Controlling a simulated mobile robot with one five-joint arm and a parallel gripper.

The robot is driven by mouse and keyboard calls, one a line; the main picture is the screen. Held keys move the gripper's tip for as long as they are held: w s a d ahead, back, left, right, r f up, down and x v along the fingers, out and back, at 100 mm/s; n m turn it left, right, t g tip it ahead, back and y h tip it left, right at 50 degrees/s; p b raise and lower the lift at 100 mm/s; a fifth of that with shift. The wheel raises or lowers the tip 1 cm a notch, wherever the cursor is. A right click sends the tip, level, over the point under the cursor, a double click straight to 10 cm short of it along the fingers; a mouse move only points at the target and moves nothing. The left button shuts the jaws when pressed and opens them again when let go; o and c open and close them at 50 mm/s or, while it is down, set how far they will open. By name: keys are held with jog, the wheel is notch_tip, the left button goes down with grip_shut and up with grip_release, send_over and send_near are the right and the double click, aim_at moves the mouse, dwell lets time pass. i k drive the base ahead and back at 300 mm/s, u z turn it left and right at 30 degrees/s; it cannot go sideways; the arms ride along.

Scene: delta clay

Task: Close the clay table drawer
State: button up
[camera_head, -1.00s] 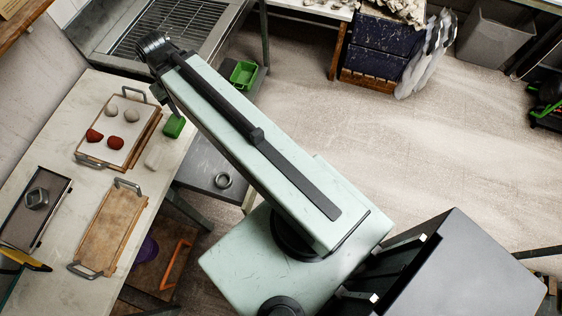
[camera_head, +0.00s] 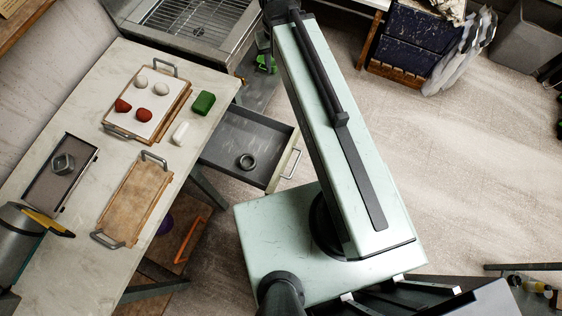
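The clay table (camera_head: 68,114) runs along the left side. Its grey drawer (camera_head: 222,149) is pulled out from the table's right edge, with a metal handle (camera_head: 291,163) on its front. A dark ring-shaped thing (camera_head: 247,161) lies in the drawer. My pale green arm reaches up the picture, to the right of the drawer and apart from it. The arm's far end meets the top edge of the picture, and I cannot make out the gripper's fingers there.
On the table are a white board (camera_head: 147,103) with red and pale lumps, a wooden tray (camera_head: 134,203), a dark tray (camera_head: 59,175), a green block (camera_head: 203,103) and a white piece (camera_head: 179,133). Bare floor lies right of my arm.

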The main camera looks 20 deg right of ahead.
aim_at(241, 131)
jog(key=u, duration=0.05)
jog(key=k, duration=0.65)
jog(key=u, duration=0.1)
jog(key=i, duration=0.5)
jog(key=z, duration=0.8)
jog(key=k, duration=1.25)
jog(key=u, duration=1.3)
jog(key=i, duration=1)
jog(key=z, duration=0.05)
